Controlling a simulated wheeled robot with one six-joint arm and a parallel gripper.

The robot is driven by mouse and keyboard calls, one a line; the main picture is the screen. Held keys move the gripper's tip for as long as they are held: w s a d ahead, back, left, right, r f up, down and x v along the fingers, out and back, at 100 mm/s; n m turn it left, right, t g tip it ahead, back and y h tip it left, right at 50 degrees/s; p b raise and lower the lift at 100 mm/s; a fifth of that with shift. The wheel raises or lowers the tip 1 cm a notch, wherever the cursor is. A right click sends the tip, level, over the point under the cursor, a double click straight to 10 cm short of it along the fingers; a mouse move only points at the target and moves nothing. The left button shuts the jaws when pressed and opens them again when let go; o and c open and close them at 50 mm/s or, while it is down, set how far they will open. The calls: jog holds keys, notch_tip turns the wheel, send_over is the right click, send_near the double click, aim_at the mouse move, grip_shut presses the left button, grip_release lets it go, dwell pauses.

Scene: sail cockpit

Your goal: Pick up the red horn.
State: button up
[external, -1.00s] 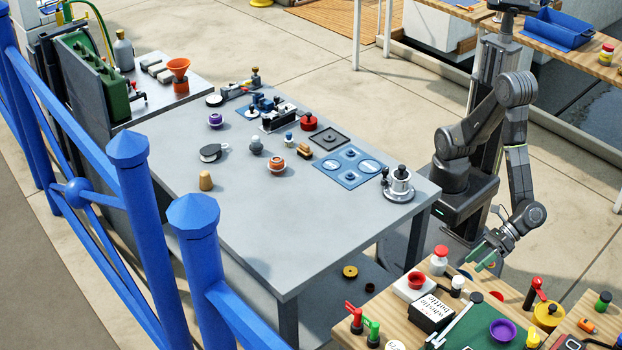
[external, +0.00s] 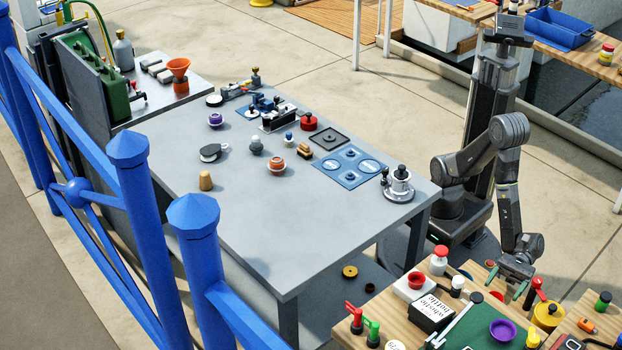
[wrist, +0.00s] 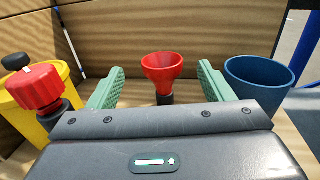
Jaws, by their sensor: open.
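The red horn (wrist: 162,72) is a red funnel-shaped cup on a dark stem. In the wrist view it stands upright ahead of my gripper (wrist: 161,82), centred between the two green fingers. The fingers are wide apart, with a clear gap on each side of the horn, and hold nothing. In the external view my gripper (external: 506,280) hangs low over the back of the wooden bench (external: 398,304). Which red item there is the horn I cannot tell for sure.
In the wrist view a red knob (wrist: 36,86) on a dark stem and a yellow container (wrist: 22,117) stand close on the left. A blue cup (wrist: 258,78) stands close to the right finger. The grey table (external: 250,225) has open room at its front.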

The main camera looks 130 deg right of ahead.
jog(key=shift+w+a, duration=0.2)
jog(key=shift+w, duration=1)
jog(key=w, duration=0.1)
jog(key=w+b, duration=0.1)
jog(key=w, duration=0.3)
jog(key=shift+w+a+f+b, duration=0.1)
jog(key=shift+a+f+b, duration=0.2)
jog(key=shift+f+b, duration=0.1)
jog(key=shift+r, duration=0.1)
jog(key=c, duration=1.1)
